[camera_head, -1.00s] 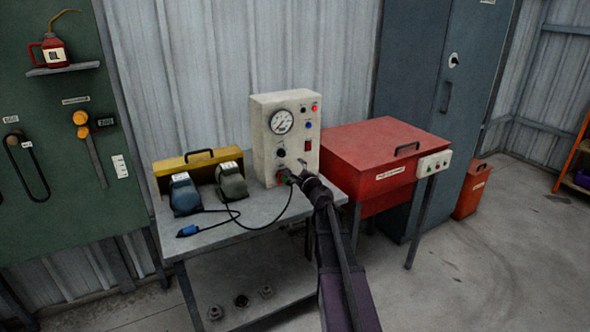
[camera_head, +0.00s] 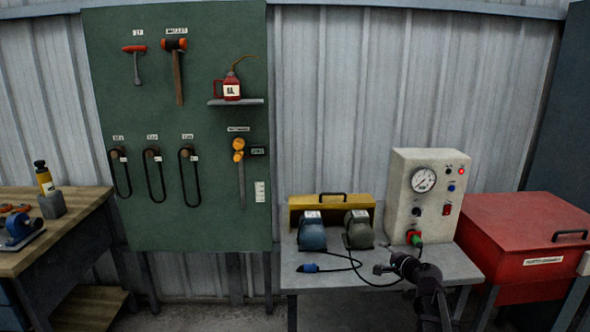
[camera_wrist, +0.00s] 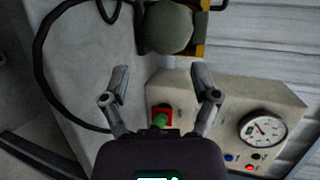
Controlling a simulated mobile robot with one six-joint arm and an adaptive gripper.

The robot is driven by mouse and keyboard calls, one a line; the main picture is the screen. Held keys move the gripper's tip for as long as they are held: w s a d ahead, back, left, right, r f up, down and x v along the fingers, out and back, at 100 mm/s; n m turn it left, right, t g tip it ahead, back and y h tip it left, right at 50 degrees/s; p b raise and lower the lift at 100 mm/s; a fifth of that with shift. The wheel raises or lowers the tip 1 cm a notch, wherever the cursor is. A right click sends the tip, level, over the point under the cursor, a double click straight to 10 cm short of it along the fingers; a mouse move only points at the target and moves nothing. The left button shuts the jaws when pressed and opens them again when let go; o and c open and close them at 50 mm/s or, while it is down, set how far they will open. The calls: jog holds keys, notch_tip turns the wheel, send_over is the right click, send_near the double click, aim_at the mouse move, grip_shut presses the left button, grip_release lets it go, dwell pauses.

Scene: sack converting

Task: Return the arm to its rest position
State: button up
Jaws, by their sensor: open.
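My gripper (camera_wrist: 160,85) is open in the wrist view, with nothing between its two fingers. In the head view my gripper (camera_head: 390,264) is at the front of the grey bench (camera_head: 300,276), in front of the cream gauge box (camera_head: 401,195). In the wrist view the gauge box (camera_wrist: 220,105) lies beyond the fingers, with a green connector (camera_wrist: 160,120) in its red-rimmed socket. I cannot tell the exact gap between the gripper and the box.
A blue motor-like unit (camera_head: 312,234) and a grey one (camera_head: 358,231) stand left of the gauge box, before a yellow case (camera_head: 297,210). A black cable with a blue plug (camera_head: 309,268) lies on the bench. A red lidded box (camera_head: 510,230) stands at right.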

jog(key=s+a+f+n+g, duration=0.7)
jog(key=s+a+f+n, duration=0.2)
jog(key=s+a, duration=0.2)
jog(key=s+f+n+g+h, duration=0.2)
jog(key=s+n+g+h, duration=0.1)
jog(key=s, duration=0.4)
jog(key=s+f+n+g+h, duration=0.2)
jog(key=s+g+h, duration=0.15)
jog(key=s, duration=0.45)
notch_tip(320, 180, up, 14)
jog(key=p, duration=1.4)
jog(key=shift+w+r+y+p, duration=0.15)
jog(key=shift+w+y+p, duration=0.1)
jog(key=shift+y+p, duration=0.2)
jog(key=shift+a, duration=0.1)
jog(key=c, duration=0.3)
jog(key=shift+s, duration=0.1)
